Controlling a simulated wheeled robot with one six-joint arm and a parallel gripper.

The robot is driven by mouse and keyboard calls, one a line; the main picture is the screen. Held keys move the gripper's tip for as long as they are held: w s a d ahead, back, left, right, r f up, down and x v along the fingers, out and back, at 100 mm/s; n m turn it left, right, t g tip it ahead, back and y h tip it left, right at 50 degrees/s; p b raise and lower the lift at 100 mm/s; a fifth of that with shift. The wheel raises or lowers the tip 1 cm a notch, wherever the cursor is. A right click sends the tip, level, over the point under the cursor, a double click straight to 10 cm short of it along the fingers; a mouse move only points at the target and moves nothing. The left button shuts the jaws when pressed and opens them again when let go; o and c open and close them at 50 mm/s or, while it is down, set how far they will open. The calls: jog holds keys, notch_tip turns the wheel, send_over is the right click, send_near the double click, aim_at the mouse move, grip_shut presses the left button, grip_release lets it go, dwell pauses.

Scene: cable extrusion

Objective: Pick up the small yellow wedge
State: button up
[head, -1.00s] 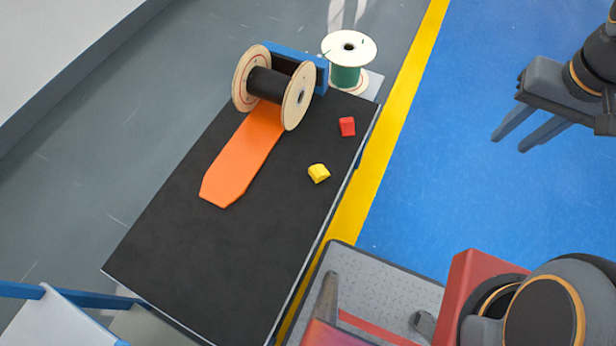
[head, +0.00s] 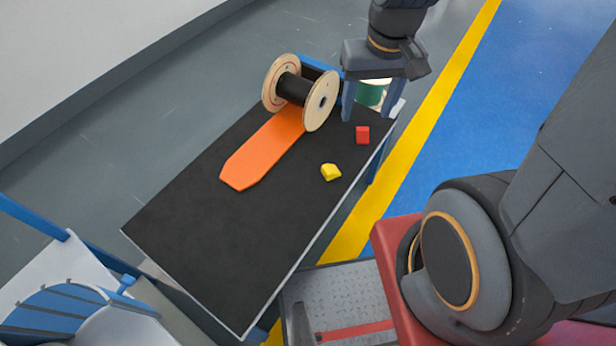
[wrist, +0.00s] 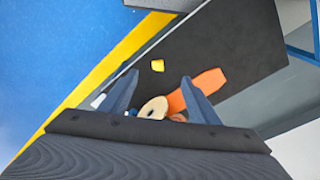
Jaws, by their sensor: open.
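The small yellow wedge (head: 331,172) lies on the black table top (head: 210,240), right of the orange strip. It also shows in the wrist view (wrist: 158,65), beyond and between my fingertips. My gripper (head: 378,112) is open and empty, its fingers pointing down above the table's far right end. It is farther back than the wedge and apart from it. In the wrist view the two fingers (wrist: 157,85) are spread wide.
A red block (head: 362,135) lies between the wedge and my gripper. A wooden spool with black cable (head: 322,100) stands at the orange strip's (head: 262,147) far end. A green spool (head: 370,94) is partly hidden behind my gripper. The table's near part is clear.

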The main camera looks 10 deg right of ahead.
jog(key=w+f+m+b, duration=0.2)
jog(key=w+f, duration=0.1)
jog(key=f, duration=0.2)
jog(key=w+f+m+g+y+b, duration=0.1)
jog(key=w+f+m+b, duration=0.1)
jog(key=f, duration=0.4)
jog(key=w+f+m+g+b, duration=0.1)
jog(key=w+f+m+b, duration=0.1)
jog(key=w+f+b, duration=0.2)
jog(key=shift+w+d+f+y, duration=0.15)
jog(key=shift+f+y, duration=0.05)
jog(key=shift+f, duration=0.25)
jog(key=shift+w+d+f+y, duration=0.15)
jog(key=shift+f+y, duration=0.05)
jog(key=shift+f, duration=0.25)
jog(key=m+y+b, duration=0.2)
jog(key=m+b, duration=0.6)
send_near(330, 168)
notch_tip(330, 168, down, 2)
jog(key=shift+w+f+g, duration=0.1)
jog(key=shift+f+g, duration=0.1)
jog(key=shift+g, duration=0.1)
jog(key=shift+y, duration=0.3)
jog(key=shift+p+x, duration=0.55)
jog(key=shift+x, duration=3.35)
jog(key=shift+a, duration=0.15)
jog(key=c, duration=1.1)
